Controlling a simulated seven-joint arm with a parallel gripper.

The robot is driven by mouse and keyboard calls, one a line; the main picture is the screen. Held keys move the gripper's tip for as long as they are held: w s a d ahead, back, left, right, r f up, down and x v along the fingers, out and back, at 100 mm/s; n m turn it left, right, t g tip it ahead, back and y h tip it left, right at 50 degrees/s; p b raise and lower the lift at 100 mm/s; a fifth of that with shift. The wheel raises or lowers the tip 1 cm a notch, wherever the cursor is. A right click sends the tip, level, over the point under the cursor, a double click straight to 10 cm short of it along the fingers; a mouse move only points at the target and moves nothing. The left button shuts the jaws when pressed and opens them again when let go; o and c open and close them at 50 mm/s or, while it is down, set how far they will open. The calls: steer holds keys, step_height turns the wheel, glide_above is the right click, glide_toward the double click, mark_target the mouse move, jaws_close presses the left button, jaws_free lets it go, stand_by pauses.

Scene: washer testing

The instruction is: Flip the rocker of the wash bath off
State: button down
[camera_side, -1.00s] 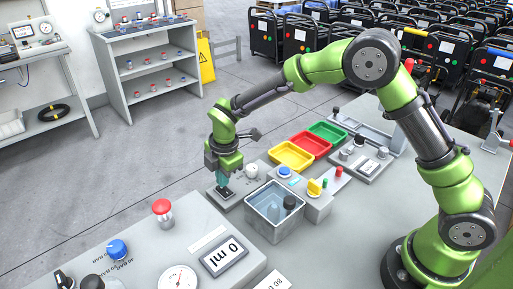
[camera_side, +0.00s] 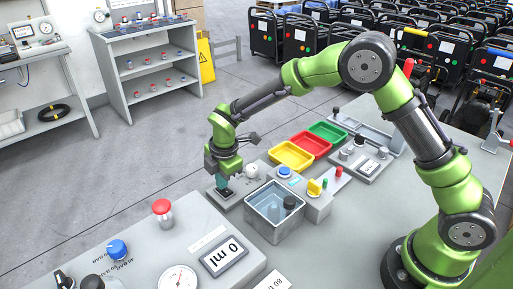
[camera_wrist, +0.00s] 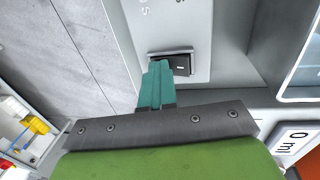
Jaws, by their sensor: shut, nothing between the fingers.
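The black rocker (camera_wrist: 183,64) sits in a dark frame on the grey panel of the wash bath unit, at the top centre of the wrist view. My gripper (camera_wrist: 160,68) has its teal fingers shut and empty, with the tips at the rocker's left part, overlapping it in the picture. I cannot tell whether they touch it. In the side view my gripper (camera_side: 221,182) points down over the panel left of the metal wash bath (camera_side: 258,211), which holds water and a dark knob-like piece. The rocker is mostly hidden there, and its on or off position is not clear.
Yellow (camera_side: 290,155), red (camera_side: 312,145) and green (camera_side: 328,131) trays stand behind the bath. A block with a blue button (camera_side: 285,171) and yellow knob is right of it. A front console carries a red button (camera_side: 161,207) and a "0 ml" display (camera_side: 222,256).

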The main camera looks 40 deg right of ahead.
mark_target(227, 192)
steer(key=shift+s+f, duration=0.1)
steer(key=shift+s, duration=0.75)
steer(key=shift+r, duration=0.35)
step_height(227, 192, up, 13)
steer(key=s, duration=0.2)
steer(key=shift+r, duration=0.1)
steer(key=shift+w+a+r, duration=0.2)
steer(key=shift+w, duration=0.5)
